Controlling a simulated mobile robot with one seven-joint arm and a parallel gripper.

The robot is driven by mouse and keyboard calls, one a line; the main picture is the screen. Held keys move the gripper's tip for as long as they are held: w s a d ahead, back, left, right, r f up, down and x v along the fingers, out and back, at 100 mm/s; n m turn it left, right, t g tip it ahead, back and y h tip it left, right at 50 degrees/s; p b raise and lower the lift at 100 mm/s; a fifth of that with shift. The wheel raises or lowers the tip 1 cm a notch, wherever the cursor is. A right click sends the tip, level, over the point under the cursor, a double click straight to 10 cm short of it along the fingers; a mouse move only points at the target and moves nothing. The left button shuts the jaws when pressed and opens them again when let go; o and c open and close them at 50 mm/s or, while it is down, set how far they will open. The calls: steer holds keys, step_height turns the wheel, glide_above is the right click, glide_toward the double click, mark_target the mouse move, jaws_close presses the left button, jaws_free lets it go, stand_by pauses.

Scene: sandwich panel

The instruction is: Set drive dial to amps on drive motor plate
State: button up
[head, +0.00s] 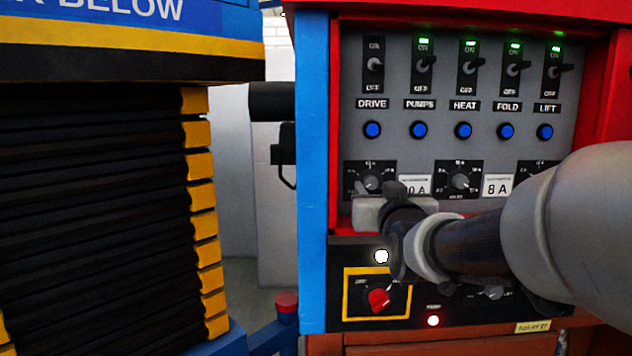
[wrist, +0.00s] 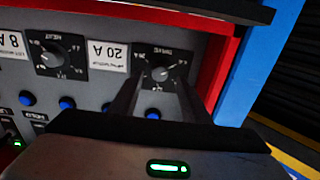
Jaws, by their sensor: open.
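The drive dial (head: 371,181) is a grey round knob on a black scale plate, low on the grey panel. In the wrist view the drive dial (wrist: 162,73) appears upside down; its exact pointer setting is too small to read. The white drive motor plate (wrist: 107,55) beside it reads 20 A; in the head view this plate (head: 416,185) is partly covered by my gripper. My gripper (wrist: 158,92) is open, with one dark finger to each side of the dial's lower part in the picture. In the head view my gripper (head: 382,205) is just below the dial. Contact with the knob cannot be told.
The heat dial (head: 460,181) and an 8 A plate (head: 497,186) are to the right. Above are blue buttons (head: 463,130) and toggle switches (head: 469,66); the drive toggle has no green light. A red knob (head: 379,299) in a yellow frame is below. A blue post (head: 313,170) edges the left.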

mark_target(372, 184)
steer(key=shift+w, duration=1.55)
steer(key=shift+c, duration=0.3)
steer(key=c, duration=1)
